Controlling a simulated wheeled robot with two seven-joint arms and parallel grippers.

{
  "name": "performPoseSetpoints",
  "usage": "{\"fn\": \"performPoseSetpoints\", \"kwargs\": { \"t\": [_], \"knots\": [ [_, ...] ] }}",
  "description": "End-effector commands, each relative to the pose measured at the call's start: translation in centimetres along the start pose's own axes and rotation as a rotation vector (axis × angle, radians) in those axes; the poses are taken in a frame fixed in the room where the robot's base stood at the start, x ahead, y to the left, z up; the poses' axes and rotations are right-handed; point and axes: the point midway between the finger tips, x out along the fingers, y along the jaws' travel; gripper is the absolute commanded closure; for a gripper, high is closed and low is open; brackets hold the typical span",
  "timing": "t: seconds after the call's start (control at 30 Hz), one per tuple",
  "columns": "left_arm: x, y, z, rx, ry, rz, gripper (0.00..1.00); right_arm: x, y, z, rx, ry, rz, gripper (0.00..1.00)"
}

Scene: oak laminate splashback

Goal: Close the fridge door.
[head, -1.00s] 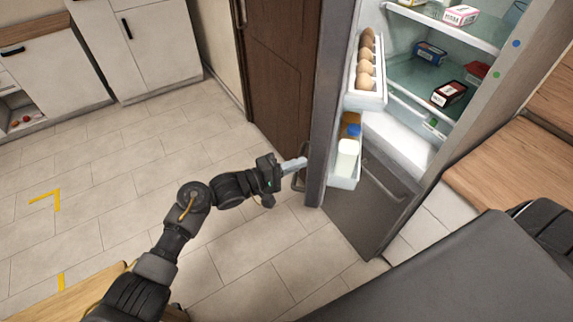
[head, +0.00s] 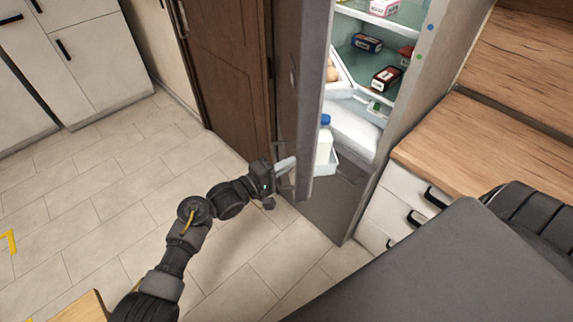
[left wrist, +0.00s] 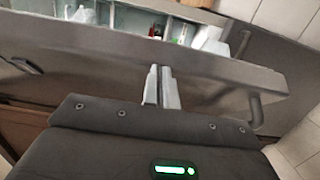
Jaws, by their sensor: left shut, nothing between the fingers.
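The fridge (head: 400,110) stands with its door (head: 310,100) partly open; the lit shelves show through the gap. The door's inner bin holds a white bottle with a blue cap (head: 324,140). My left gripper (head: 287,164) is shut and empty, its fingers at the outer face of the door near its lower part. In the left wrist view the closed fingers (left wrist: 161,88) reach the grey door panel (left wrist: 215,66), with a bar handle (left wrist: 256,108) to their right. Whether the tips press on the panel is hard to tell. My right gripper is out of view.
A brown wooden door (head: 225,70) stands left of the fridge. Drawers under a wooden worktop (head: 455,150) are on the right. White cabinets (head: 90,50) are at the back left.

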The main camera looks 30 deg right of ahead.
Motion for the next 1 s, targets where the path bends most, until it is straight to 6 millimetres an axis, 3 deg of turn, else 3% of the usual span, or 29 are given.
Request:
{"fn": "performPoseSetpoints", "kwargs": {
  "t": [0.33, 0.53, 0.8, 1.0],
  "knots": [
    [-0.7, 0.2, -0.3, -0.001, 0.0, -0.001, 1.0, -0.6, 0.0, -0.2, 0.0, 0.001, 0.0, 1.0],
    [-4.2, 0.4, -1.9, -0.001, 0.008, -0.002, 1.0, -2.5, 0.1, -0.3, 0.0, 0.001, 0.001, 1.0],
    [-7.3, -0.3, 2.5, -0.001, 0.0, 0.0, 1.0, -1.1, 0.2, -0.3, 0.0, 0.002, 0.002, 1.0],
    [-9.3, -0.2, 4.6, 0.0, -0.001, 0.001, 1.0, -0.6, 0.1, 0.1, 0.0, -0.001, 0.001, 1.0]
  ]
}}
